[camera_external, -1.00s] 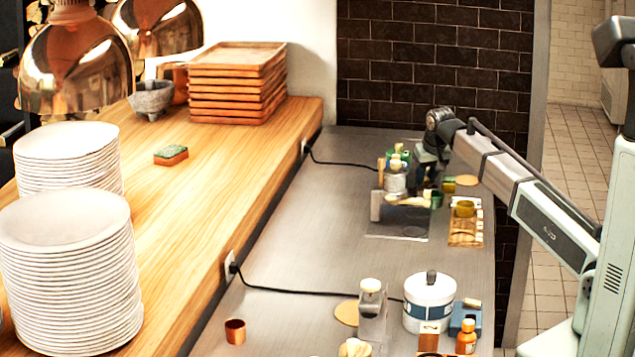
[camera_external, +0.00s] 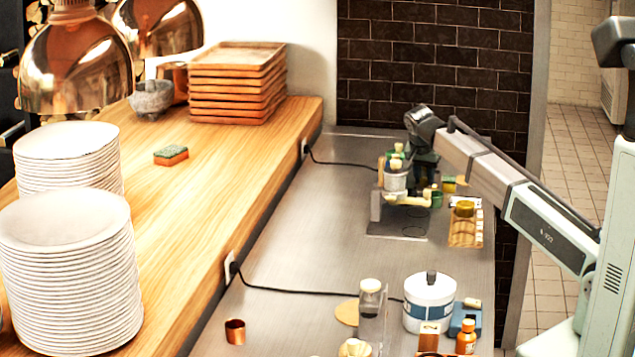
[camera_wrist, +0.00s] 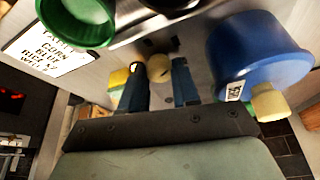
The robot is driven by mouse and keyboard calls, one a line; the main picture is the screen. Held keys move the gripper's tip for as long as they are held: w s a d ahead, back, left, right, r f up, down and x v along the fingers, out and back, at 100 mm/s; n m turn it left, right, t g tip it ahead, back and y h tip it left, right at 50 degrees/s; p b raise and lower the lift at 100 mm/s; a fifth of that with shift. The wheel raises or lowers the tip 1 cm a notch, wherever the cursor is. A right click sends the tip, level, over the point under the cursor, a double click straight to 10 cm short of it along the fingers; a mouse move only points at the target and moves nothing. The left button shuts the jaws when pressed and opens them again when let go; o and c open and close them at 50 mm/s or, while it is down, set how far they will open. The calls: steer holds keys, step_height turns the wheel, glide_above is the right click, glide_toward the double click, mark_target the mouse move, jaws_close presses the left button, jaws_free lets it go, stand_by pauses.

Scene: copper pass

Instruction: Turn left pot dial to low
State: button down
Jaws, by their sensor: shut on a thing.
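In the wrist view my gripper (camera_wrist: 158,76) has its two dark fingers on either side of a small round cream knob (camera_wrist: 158,67), which looks like a dial, and is shut on it. A blue pot (camera_wrist: 258,45) with a cream knob is to the right of the fingers, and a green pot (camera_wrist: 78,22) is to the left. In the external view my gripper (camera_external: 425,175) is low over the far counter, close behind and right of a pale pot (camera_external: 396,181). The fingertips and the dial are hard to make out there. The dial's setting cannot be read.
A dark flat plate (camera_external: 385,229) with round marks lies in front of the gripper. A small green pot (camera_external: 436,199) and a wooden tray (camera_external: 466,236) are to the right. A white lidded pot (camera_external: 430,310) stands nearer. A printed card (camera_wrist: 48,45) shows in the wrist view.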

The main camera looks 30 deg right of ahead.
stand_by(0.3)
steer(key=c, duration=0.8)
jaws_free()
steer(key=shift+c, duration=0.2)
steer(key=shift+r, duration=0.15)
steer(key=v, duration=1.3)
steer(key=shift+a+r, duration=0.2)
steer(key=shift+r, duration=0.05)
